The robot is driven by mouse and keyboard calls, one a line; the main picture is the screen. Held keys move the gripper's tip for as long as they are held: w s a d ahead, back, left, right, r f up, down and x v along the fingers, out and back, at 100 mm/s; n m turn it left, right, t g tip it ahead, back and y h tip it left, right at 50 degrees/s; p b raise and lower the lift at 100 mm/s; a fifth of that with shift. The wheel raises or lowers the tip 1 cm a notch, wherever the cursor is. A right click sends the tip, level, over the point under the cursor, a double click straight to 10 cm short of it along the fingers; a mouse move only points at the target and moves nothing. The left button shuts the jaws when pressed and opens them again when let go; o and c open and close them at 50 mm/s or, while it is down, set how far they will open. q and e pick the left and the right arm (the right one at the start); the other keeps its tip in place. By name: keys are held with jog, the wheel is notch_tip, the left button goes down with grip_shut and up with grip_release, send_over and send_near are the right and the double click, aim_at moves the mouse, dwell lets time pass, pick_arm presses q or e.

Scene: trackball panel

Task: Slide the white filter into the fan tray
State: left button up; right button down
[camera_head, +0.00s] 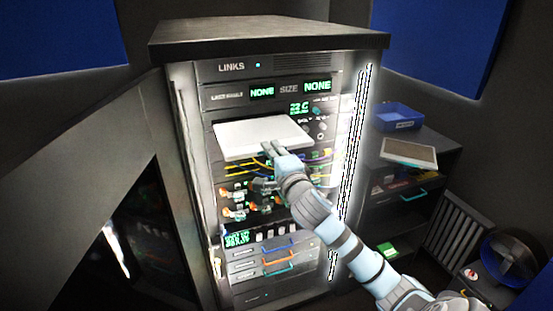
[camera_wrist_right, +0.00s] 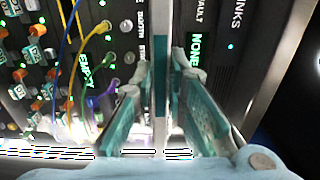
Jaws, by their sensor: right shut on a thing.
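The white filter (camera_head: 258,134) is a flat white slab, lying roughly level at the dark slot of the fan tray (camera_head: 222,126) in the rack front. Its front edge sticks out toward me; how deep its back edge sits is hard to tell. My right gripper (camera_head: 269,150) is shut on the front edge of the filter. In the right wrist view the filter shows edge-on as a thin pale strip (camera_wrist_right: 160,60) between the teal finger pads of the right gripper (camera_wrist_right: 161,95). My left gripper is not in view.
The rack (camera_head: 265,70) has lit displays above the slot and yellow and purple cables (camera_head: 245,168) just below it. At right, a dark cabinet (camera_head: 445,150) carries a blue bin (camera_head: 398,117) and a framed grey-beige panel (camera_head: 408,152). A round fan-like thing (camera_head: 508,258) stands lower right.

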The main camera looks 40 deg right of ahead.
jog(key=shift+w+d+r, duration=0.1)
jog(key=shift+w+d, duration=0.1)
jog(key=shift+w, duration=0.3)
dwell(1.2)
jog(key=b, duration=0.2)
send_near(255, 125)
jog(key=shift+f+x, duration=0.1)
jog(key=shift+x, duration=0.95)
jog(key=shift+f+x, duration=0.15)
jog(key=shift+x, duration=0.9)
dwell(1.1)
jog(key=shift+b+x, duration=0.5)
jog(key=shift+x, duration=0.95)
jog(key=shift+b+x, duration=0.6)
jog(key=shift+x, duration=0.9)
jog(key=shift+w+d, duration=0.1)
jog(key=shift+w, duration=0.2)
